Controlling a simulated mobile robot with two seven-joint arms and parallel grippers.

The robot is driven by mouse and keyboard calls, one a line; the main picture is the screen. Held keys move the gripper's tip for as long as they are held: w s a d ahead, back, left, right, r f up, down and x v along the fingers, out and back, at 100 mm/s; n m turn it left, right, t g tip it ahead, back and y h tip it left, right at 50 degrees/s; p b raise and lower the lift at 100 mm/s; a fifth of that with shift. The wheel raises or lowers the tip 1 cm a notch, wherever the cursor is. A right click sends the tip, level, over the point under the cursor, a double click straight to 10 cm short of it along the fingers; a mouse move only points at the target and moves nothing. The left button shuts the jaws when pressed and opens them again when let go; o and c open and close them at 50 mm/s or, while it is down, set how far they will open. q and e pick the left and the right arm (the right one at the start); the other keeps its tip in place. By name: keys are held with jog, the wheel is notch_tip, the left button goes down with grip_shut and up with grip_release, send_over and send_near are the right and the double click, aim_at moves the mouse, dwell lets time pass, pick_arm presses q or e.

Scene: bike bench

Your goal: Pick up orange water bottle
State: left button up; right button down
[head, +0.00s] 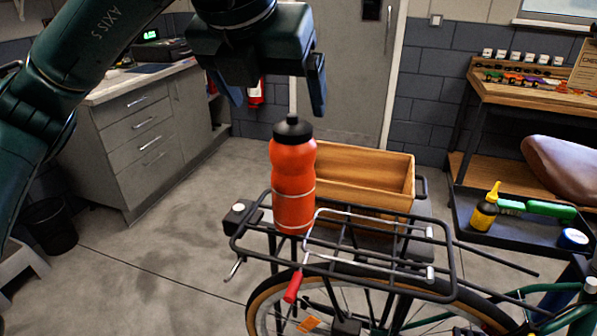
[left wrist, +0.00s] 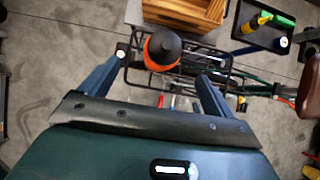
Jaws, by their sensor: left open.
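An orange water bottle (head: 293,180) with a black cap stands upright on the black rear rack (head: 350,248) of a bike. My left gripper (head: 277,100) is open, above the bottle in the head view, its fingers pointing down. In the left wrist view the bottle (left wrist: 162,50) shows from above, its black cap beyond and between the two spread fingers of my left gripper (left wrist: 165,80). The fingers do not appear to touch it. My right gripper is not in view.
A wooden crate (head: 413,172) stands just behind the bottle. A dark tray (head: 515,228) at right holds a yellow-black bottle (head: 486,207) and a green brush (head: 550,210). A grey cabinet (head: 150,140) stands at left, with open floor before it.

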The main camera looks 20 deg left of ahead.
aim_at(285, 129)
pick_arm(q)
jog(key=x, duration=0.6)
jog(key=shift+s+f+p, duration=0.15)
jog(key=shift+p, duration=0.15)
jog(key=shift+d+p+x, duration=0.15)
jog(key=shift+p+x, duration=0.2)
jog(key=shift+x, duration=1)
jog(key=shift+d+p+x, duration=0.1)
jog(key=shift+p+x, duration=0.25)
jog(key=shift+x, duration=0.95)
jog(key=shift+s, duration=0.1)
jog(key=shift+c, duration=0.4)
jog(key=c, duration=1.7)
